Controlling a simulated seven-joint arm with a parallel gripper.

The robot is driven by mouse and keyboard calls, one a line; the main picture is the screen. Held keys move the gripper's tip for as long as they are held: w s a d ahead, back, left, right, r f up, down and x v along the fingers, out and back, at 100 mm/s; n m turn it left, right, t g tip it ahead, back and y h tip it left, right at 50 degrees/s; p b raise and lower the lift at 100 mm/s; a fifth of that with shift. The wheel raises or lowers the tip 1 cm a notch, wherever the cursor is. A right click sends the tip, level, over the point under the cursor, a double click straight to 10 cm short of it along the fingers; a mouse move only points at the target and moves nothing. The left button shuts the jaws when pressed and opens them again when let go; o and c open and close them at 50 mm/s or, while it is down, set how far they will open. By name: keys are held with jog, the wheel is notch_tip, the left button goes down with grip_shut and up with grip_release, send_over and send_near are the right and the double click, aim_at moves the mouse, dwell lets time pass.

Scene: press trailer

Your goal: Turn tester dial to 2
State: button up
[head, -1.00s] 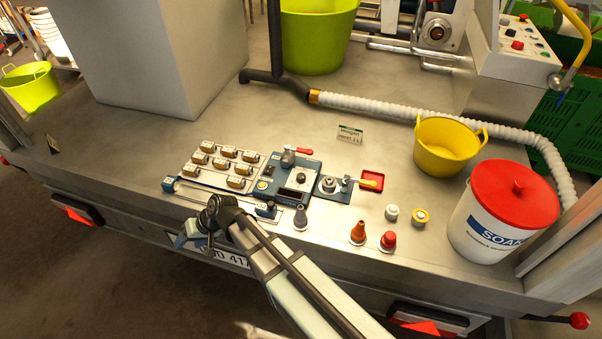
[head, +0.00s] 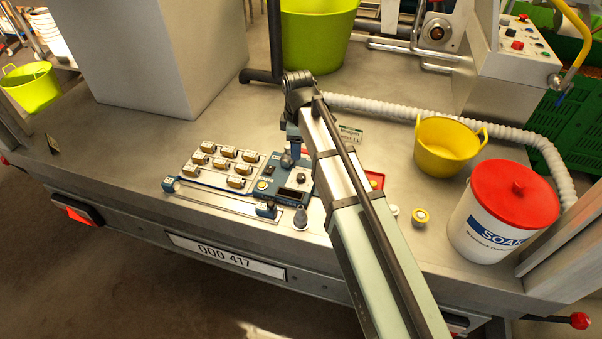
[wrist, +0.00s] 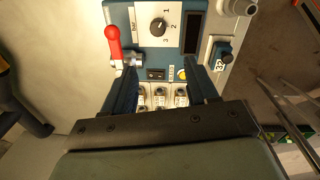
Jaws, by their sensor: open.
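The blue tester (head: 268,190) stands on the bench deck, partly behind my arm. Its dial (wrist: 159,26) is a black round knob on a white plate with the figures 1, 2 and 3 around it. The dial also shows in the head view (head: 300,178). I cannot clearly tell which figure its pointer faces. My gripper (wrist: 163,78) is open and empty, its two blue fingers apart over the tester. In the wrist view the dial lies beyond the fingertips, not between them. In the head view my gripper (head: 293,150) is above the tester's back edge.
A red-handled lever (wrist: 114,45) stands close to the left finger. A dark display (wrist: 190,32) and a blue block (wrist: 222,55) lie to the right. Several brass-coloured pieces (head: 228,152) sit on a plate left of the tester. A yellow tub (head: 445,150) stands right.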

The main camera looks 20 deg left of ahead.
aim_at(301, 176)
jog(key=f, duration=0.9)
jog(key=w+f, duration=0.1)
jog(key=f, duration=0.3)
jog(key=shift+d+f, duration=0.25)
jog(key=shift+d, duration=0.15)
jog(key=shift+c, duration=0.4)
jog(key=c, duration=1)
